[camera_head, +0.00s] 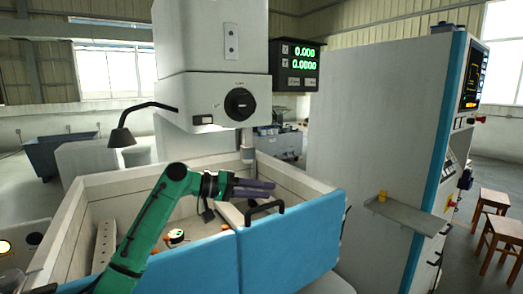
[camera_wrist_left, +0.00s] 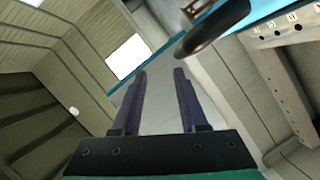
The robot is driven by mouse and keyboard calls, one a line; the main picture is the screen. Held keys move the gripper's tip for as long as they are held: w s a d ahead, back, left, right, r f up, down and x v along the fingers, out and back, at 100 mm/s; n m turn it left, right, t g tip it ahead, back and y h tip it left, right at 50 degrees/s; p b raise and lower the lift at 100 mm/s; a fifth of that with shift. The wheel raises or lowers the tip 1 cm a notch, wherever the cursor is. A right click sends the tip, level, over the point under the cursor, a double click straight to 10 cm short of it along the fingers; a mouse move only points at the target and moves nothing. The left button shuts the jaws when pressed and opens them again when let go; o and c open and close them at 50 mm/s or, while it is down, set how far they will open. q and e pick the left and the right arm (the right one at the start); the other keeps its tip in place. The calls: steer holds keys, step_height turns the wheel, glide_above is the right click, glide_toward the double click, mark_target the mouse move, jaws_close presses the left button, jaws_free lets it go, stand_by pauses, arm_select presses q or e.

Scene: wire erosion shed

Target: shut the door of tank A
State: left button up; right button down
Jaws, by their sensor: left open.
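The open-topped tank (camera_head: 115,178) has pale walls and a blue front. The front has a left blue panel (camera_head: 205,268) and a right blue panel (camera_head: 290,250), meeting at a seam; I see no letter on them. A black handle (camera_head: 265,207) stands at the top of the right panel. I cannot tell how far this door stands open. My left gripper (camera_head: 268,189) is open and empty, apparently above and behind the handle. In the left wrist view its fingers (camera_wrist_left: 160,78) are apart, and the dark handle (camera_wrist_left: 212,28) is at upper right, outside them. My right gripper is out of view.
The machine head (camera_head: 210,100) hangs over the tank's back, with a lamp (camera_head: 122,137) at its left. A tall cabinet (camera_head: 375,120) with a small shelf (camera_head: 405,215) stands at right. Perforated bars (camera_head: 106,245) lie in the tank. Stools (camera_head: 490,210) stand far right.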

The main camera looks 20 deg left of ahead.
arm_select(q)
step_height(320, 180, up, 16)
steer(key=shift+s, duration=0.4)
steer(key=shift+w+f, duration=0.1)
steer(key=shift+f, duration=0.05)
